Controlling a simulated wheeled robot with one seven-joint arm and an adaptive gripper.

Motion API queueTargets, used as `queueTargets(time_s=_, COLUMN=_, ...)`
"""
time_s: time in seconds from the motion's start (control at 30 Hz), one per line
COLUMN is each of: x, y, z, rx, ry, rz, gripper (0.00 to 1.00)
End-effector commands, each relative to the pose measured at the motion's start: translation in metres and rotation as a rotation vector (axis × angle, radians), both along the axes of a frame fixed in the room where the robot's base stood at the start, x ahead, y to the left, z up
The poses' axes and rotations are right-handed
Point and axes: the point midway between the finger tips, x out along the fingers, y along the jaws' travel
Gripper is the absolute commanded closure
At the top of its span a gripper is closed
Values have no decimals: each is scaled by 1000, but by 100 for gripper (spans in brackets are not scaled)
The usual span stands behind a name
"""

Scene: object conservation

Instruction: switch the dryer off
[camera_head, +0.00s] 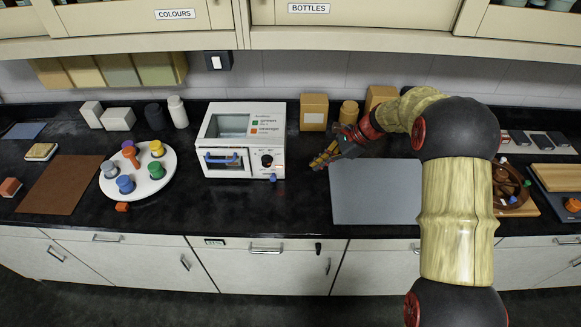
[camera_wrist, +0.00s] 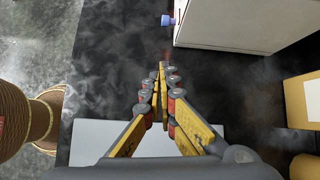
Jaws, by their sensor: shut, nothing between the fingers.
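The dryer (camera_head: 240,115) is a white box with a glass top window, a front door with a blue handle (camera_head: 222,158), and a label reading green and orange. A black dial (camera_head: 267,161) is on its front right, with a small blue part (camera_head: 273,178) low beneath it. In the wrist view the dryer (camera_wrist: 245,25) is at the upper right, and a blue part (camera_wrist: 167,20) sticks out from its side. My gripper (camera_head: 318,163) is right of the dryer, above the counter and apart from it. Its fingers (camera_wrist: 163,68) are shut and empty.
A grey mat (camera_head: 375,205) lies under and right of my gripper. Cardboard boxes (camera_head: 314,112) stand behind. A white round tray (camera_head: 160,187) with coloured-topped pieces is left of the dryer. Dark counter shows bare in front of the dryer.

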Motion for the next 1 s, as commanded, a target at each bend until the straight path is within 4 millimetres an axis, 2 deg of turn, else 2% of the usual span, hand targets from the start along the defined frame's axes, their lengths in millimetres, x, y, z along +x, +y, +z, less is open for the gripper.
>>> queueTargets(time_s=0.23, x=1, y=5, z=6, rx=34, ry=88, rz=-110, gripper=100)
queueTargets(time_s=0.67, x=1, y=6, z=5, rx=34, ry=100, rz=-123, gripper=100)
queueTargets(time_s=0.83, x=1, y=16, z=-7, rx=34, ry=102, rz=-122, gripper=100)
queueTargets(time_s=1.0, x=2, y=36, z=-32, rx=33, ry=101, rz=-120, gripper=100)
